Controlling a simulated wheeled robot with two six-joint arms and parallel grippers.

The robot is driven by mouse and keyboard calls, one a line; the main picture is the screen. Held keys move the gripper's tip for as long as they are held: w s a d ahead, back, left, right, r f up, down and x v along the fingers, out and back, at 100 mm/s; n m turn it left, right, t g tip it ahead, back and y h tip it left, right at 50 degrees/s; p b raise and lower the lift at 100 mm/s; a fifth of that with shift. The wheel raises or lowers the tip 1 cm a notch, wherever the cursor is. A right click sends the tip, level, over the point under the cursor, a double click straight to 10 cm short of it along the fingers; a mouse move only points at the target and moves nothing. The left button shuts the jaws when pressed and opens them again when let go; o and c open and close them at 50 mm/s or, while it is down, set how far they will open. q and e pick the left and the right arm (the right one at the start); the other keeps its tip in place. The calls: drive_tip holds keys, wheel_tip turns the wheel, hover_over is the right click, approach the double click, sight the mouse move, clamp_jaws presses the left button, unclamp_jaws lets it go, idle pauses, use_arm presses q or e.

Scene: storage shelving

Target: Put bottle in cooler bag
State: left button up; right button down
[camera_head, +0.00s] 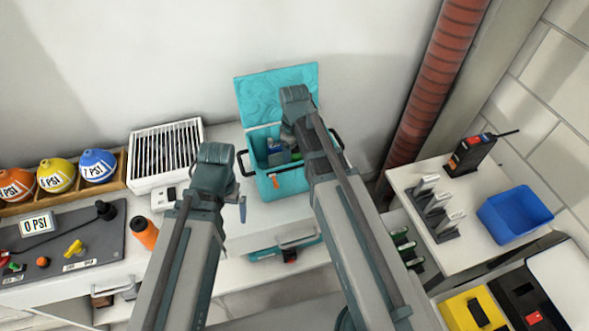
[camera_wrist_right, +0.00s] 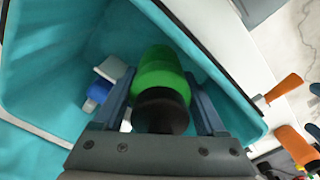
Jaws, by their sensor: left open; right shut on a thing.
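The teal cooler bag (camera_head: 277,183) stands open on the white counter, its lid (camera_head: 277,92) tipped back toward the wall. My right gripper (camera_wrist_right: 157,88) reaches down into the bag and is shut on a green bottle (camera_wrist_right: 160,72) with a black cap. The bottle is inside the bag opening; a bit of green also shows in the head view, mostly hidden by my right arm. Whether the bottle touches the bag floor I cannot tell. My left gripper (camera_head: 241,208) is open and empty, left of and in front of the bag.
A blue and white item (camera_wrist_right: 98,90) lies in the bag. An orange bottle (camera_head: 146,235) stands on the counter at left, near a white vented box (camera_head: 166,153) and colored PSI balls (camera_head: 56,175). A blue bin (camera_head: 515,214) sits on the right table. A red pipe (camera_head: 437,82) rises behind.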

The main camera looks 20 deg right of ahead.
use_arm(q)
drive_tip(key=shift+f+b, duration=2.25)
use_arm(e)
drive_tip(key=shift+f, duration=2.2)
use_arm(q)
drive_tip(key=shift+f, duration=0.1)
use_arm(e)
drive_tip(key=shift+f, duration=0.15)
unclamp_jaws()
use_arm(q)
wheel_tip(320, 180, up, 12)
drive_tip(key=p, duration=1.2)
drive_tip(key=shift+r, duration=0.2)
use_arm(e)
wheel_tip(320, 180, up, 12)
drive_tip(key=shift+r, duration=0.2)
use_arm(q)
drive_tip(key=shift+f, duration=0.15)
use_arm(e)
drive_tip(key=shift+f, duration=0.1)
use_arm(q)
wheel_tip(320, 180, down, 12)
drive_tip(key=b, duration=1.2)
use_arm(e)
wheel_tip(320, 180, down, 12)
drive_tip(key=shift+f, duration=0.1)
use_arm(q)
drive_tip(key=shift+r, duration=0.2)
use_arm(e)
drive_tip(key=shift+r, duration=0.3)
